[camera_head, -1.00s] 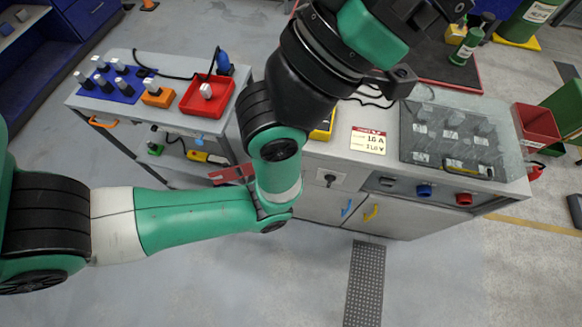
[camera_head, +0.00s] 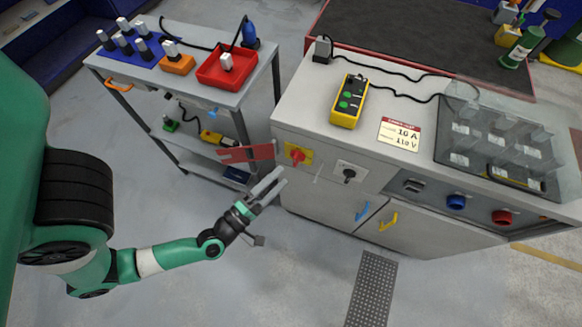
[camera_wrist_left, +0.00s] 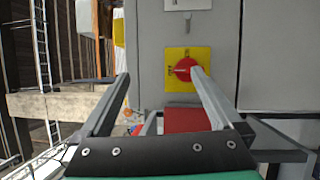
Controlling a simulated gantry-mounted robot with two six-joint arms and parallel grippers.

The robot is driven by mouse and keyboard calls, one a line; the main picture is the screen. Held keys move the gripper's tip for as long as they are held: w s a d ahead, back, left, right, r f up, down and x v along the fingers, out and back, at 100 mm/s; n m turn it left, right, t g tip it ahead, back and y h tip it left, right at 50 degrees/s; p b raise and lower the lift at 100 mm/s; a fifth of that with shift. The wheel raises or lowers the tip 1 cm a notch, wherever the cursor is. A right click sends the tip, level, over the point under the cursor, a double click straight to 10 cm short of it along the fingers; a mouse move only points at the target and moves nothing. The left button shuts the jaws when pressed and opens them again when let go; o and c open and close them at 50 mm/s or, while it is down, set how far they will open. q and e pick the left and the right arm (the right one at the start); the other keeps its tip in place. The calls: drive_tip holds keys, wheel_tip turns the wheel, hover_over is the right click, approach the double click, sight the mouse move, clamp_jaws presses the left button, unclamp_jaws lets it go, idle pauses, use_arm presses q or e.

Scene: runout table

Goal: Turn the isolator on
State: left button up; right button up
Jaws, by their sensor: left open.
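The isolator is a red rotary knob (camera_head: 298,155) on a yellow plate on the bench's front face, near its left corner. It also shows in the left wrist view (camera_wrist_left: 183,69), between and beyond the fingers, nearer one finger. The knob's on or off marking is too small to read. My left gripper (camera_head: 282,177) is open and empty, its fingers pointing up toward the isolator from just below it. The fingertips also show in the left wrist view (camera_wrist_left: 158,76); they appear apart from the knob. My right gripper is not in view.
A red forked plate (camera_head: 247,153) sticks out left of the isolator. A black knob on a white plate (camera_head: 349,173) is to its right. A grey trolley (camera_head: 190,90) stands left.

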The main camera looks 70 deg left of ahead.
use_arm(q)
drive_tip(key=g, duration=0.1)
approach(294, 163)
drive_tip(key=b+x, duration=0.3)
drive_tip(key=x, duration=0.6)
drive_tip(key=shift+w+a, duration=0.1)
drive_tip(key=shift+a, duration=0.05)
